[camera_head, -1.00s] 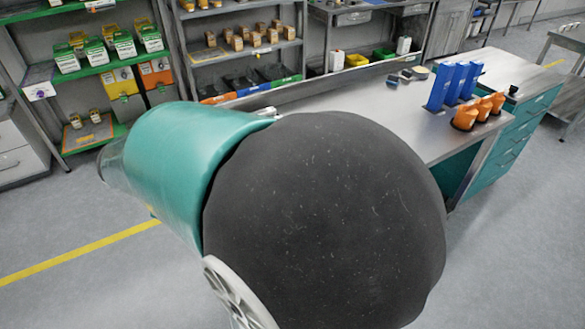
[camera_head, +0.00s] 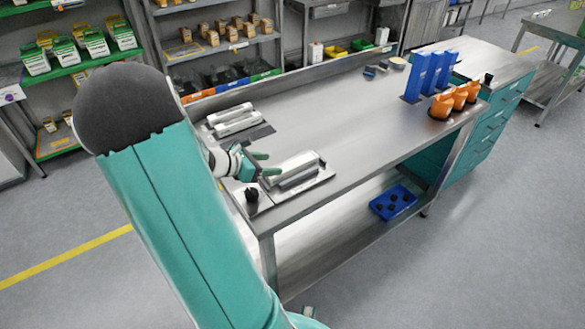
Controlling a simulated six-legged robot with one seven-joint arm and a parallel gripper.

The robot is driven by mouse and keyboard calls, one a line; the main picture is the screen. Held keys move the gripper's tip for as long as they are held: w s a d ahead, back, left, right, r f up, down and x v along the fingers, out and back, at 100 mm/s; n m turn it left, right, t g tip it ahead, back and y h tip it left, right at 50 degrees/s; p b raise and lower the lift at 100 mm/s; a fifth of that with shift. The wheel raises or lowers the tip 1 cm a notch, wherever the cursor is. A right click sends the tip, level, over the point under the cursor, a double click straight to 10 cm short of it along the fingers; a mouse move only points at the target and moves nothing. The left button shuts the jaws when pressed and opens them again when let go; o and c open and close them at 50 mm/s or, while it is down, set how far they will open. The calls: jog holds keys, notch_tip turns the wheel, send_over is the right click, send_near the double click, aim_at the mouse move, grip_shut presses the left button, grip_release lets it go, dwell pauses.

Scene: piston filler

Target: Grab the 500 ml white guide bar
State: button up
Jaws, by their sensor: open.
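My gripper (camera_head: 267,164) is at the left end of the metal workbench, with its two green fingers apart and nothing seen between them. Its fingertips are close to the left end of a pale metallic bar-shaped piece (camera_head: 297,170), which lies on a flat plate near the bench's front edge. I cannot tell whether they touch it. Two more pale bars (camera_head: 236,124) lie side by side farther back on the bench, behind my gripper. No label is readable, so I cannot tell which bar is the 500 ml white guide bar.
A black knob (camera_head: 252,195) stands at the bench's front left corner. Blue upright holders (camera_head: 430,75) and orange pieces (camera_head: 441,106) stand at the right. A blue tray (camera_head: 393,202) sits on the lower shelf. The middle of the bench top (camera_head: 340,115) is clear.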

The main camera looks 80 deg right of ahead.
aim_at(293, 164)
jog(key=x, duration=0.7)
jog(key=shift+s, duration=0.3)
jog(key=c, duration=1.2)
jog(key=shift+r, duration=0.1)
